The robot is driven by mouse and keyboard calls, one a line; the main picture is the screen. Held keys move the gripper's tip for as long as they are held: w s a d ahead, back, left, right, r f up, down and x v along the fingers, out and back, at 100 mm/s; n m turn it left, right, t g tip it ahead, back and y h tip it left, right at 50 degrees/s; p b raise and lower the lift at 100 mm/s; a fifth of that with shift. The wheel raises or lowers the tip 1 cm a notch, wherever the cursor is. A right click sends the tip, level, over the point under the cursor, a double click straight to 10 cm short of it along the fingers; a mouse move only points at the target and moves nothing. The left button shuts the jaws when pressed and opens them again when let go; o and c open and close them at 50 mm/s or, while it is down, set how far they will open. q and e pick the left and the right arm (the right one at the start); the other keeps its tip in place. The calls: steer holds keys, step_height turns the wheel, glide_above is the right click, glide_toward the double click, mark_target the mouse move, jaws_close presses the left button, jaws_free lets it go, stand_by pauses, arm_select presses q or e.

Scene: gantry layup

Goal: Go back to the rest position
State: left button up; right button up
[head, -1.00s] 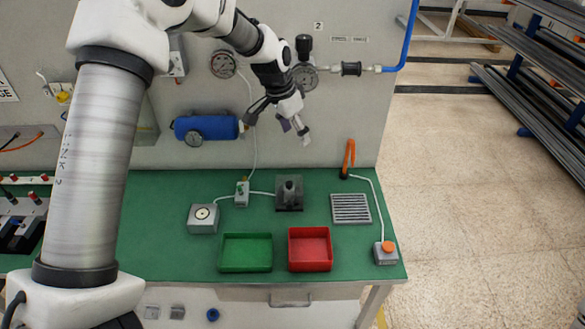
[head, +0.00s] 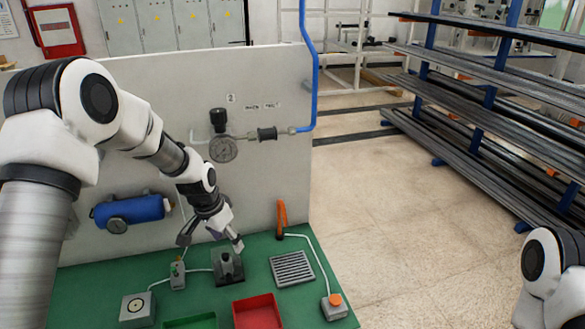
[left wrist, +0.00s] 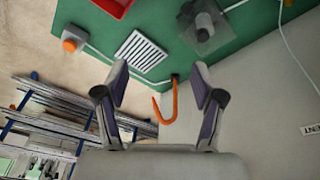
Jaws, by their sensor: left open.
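My left gripper (head: 212,240) is open and empty. In the head view it hangs in front of the grey back panel and appears just above the dark block fixture (head: 229,269); the height gap cannot be told. In the left wrist view its two fingers (left wrist: 160,86) are spread wide with nothing between them. An orange hook-shaped piece (left wrist: 167,106) shows beyond and between them, apart from the fingers. My right gripper is out of view; only a white part of my right arm shows at the right edge of the head view.
The green bench (head: 88,285) carries a red tray (head: 258,312), a green tray (head: 190,322), a slatted grey plate (head: 291,268) and an orange-button box (head: 334,306). A blue cylinder (head: 130,212) is on the panel. A rack of dark bars (head: 480,120) stands right; open floor lies between.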

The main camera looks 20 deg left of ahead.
arm_select(q)
steer(key=s+d+f, duration=0.1)
steer(key=s+f, duration=0.4)
steer(key=s+d+f+n+g, duration=0.1)
steer(key=s+d+f, duration=0.1)
steer(key=s+f, duration=0.3)
steer(key=s+d+f+n, duration=0.1)
steer(key=s+f, duration=0.4)
steer(key=f, duration=0.2)
steer(key=shift+s+d+y, duration=0.15)
steer(key=shift+d+y, duration=0.1)
steer(key=shift+y, duration=0.15)
steer(key=s+d+f+n+g+b, duration=0.1)
steer(key=s+f, duration=0.2)
steer(key=s, duration=0.7)
steer(key=s+d+f+n, duration=0.1)
steer(key=s+f, duration=0.2)
steer(key=s, duration=0.7)
step_height(320, 180, down, 12)
steer(key=w+b, duration=0.1)
steer(key=b, duration=1.1)
steer(key=shift+r+y, duration=0.15)
steer(key=shift+y, duration=0.15)
